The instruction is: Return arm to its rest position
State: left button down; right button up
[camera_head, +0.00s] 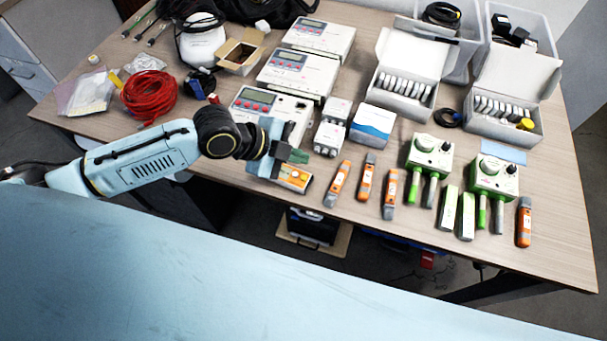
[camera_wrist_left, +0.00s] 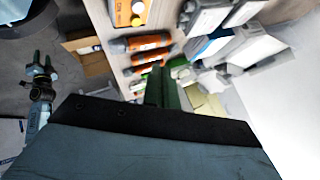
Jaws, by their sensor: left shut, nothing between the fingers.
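My left arm comes in from the left in the head view, and its gripper (camera_head: 296,156) hangs over the table's front edge. It is beside an orange and white device (camera_head: 293,179), partly hidden by the gripper. In the left wrist view the green fingers (camera_wrist_left: 165,88) are together with nothing between them. They point toward the orange testers (camera_wrist_left: 148,41). Whether the fingers touch anything is hard to tell. A small light blue and black shape (camera_wrist_left: 40,88) at the left of the wrist view looks like my right arm; its jaw state is unclear.
The wooden table (camera_head: 572,215) is crowded. A red cable coil (camera_head: 149,94) lies near the arm. White meters (camera_head: 296,72), orange testers (camera_head: 339,182), green-topped devices (camera_head: 429,154) and open white boxes (camera_head: 408,64) stand on it. Open space lies in front of the table edge.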

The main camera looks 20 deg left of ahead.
dwell(0.3)
